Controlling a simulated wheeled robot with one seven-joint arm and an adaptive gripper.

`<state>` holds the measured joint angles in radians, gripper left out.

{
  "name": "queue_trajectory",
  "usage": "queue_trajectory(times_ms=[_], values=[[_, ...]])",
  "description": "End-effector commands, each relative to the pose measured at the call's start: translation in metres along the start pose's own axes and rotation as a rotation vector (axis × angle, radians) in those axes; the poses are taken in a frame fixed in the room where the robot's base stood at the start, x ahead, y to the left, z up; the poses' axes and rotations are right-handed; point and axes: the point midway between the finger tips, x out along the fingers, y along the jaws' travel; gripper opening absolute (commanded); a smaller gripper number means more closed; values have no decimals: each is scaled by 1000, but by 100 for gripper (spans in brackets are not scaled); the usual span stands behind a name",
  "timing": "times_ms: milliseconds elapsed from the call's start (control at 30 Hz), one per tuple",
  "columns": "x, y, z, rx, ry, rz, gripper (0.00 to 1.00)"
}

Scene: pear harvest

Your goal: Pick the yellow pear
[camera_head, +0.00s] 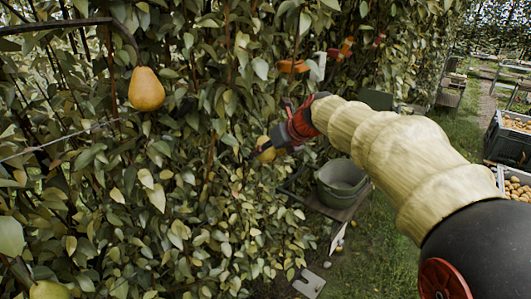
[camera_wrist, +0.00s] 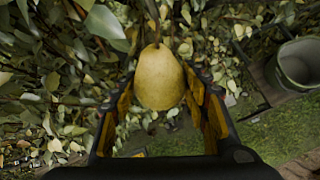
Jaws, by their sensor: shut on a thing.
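The yellow pear (camera_wrist: 160,80) sits between the two padded fingers of my gripper (camera_wrist: 161,115) in the wrist view. Its narrow top reaches up among the leaves, and I cannot tell whether its stem is still attached. In the head view my gripper (camera_head: 272,149) is at the leaf wall, shut on the yellow pear (camera_head: 265,150), which is partly hidden by the fingers. Another, more orange pear (camera_head: 146,90) hangs at the upper left of the head view. A greenish pear (camera_head: 48,290) shows at the bottom left edge.
A green-grey bucket (camera_head: 341,183) stands on a low stand right of my gripper; it also shows in the wrist view (camera_wrist: 300,63). Dense leaves fill the left. Crates of fruit (camera_head: 509,138) stand at the far right. A grass path (camera_head: 455,135) lies between.

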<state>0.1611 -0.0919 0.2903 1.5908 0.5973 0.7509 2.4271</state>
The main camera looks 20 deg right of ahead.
Motion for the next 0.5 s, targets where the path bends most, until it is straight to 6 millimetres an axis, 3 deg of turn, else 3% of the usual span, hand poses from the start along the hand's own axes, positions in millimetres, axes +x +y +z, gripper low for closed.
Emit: queue_trajectory(times_ms=[500], values=[[-8,3,-2,34,118,17,16]])
